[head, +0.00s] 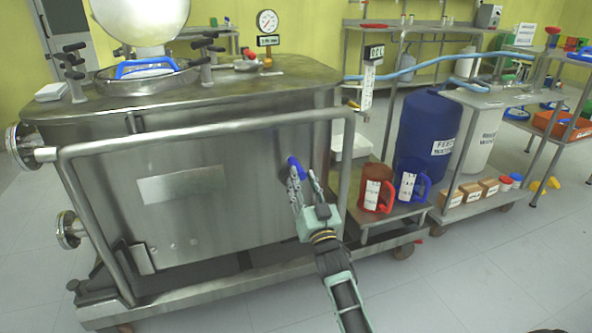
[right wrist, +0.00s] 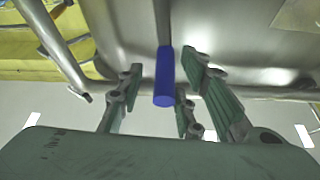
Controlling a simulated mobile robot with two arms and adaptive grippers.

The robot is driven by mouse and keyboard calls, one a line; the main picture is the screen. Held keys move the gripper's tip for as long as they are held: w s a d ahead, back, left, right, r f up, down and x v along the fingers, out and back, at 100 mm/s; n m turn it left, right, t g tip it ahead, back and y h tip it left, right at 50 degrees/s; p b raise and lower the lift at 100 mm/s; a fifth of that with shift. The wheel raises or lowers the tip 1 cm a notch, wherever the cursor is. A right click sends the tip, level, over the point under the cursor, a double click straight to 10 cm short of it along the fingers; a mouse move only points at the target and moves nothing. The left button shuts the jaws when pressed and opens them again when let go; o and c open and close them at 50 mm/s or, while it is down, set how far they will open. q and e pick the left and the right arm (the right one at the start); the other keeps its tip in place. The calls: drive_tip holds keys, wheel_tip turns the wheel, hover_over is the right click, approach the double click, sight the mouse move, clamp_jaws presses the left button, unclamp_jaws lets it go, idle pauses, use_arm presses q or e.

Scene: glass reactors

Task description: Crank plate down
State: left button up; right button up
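A blue crank handle (head: 296,166) sticks out from the front wall of the steel reactor tank (head: 240,160), near its right end. My right gripper (head: 306,184) is at the handle, with its fingers pointing up toward the tank wall. In the right wrist view the blue handle (right wrist: 164,78) lies between the spread fingers, with a gap visible on its left side. The fingers do not look closed on it. The plate that the crank moves cannot be made out. My left gripper is not in view.
A steel rail (head: 200,132) runs across the tank front, above the handle. Red (head: 376,192) and blue (head: 409,186) jugs stand on a low shelf to the right, beside a blue drum (head: 425,135). The floor (head: 470,275) at the front right is clear.

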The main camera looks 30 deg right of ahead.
sight(297, 165)
drive_tip(key=b+x, duration=0.1)
drive_tip(key=x, duration=0.4)
drive_tip(key=shift+w+r, duration=0.1)
drive_tip(key=shift+w, duration=0.25)
drive_tip(key=shift+c, duration=0.5)
drive_tip(key=c, duration=0.5)
clamp_jaws()
drive_tip(key=shift+d, duration=0.1)
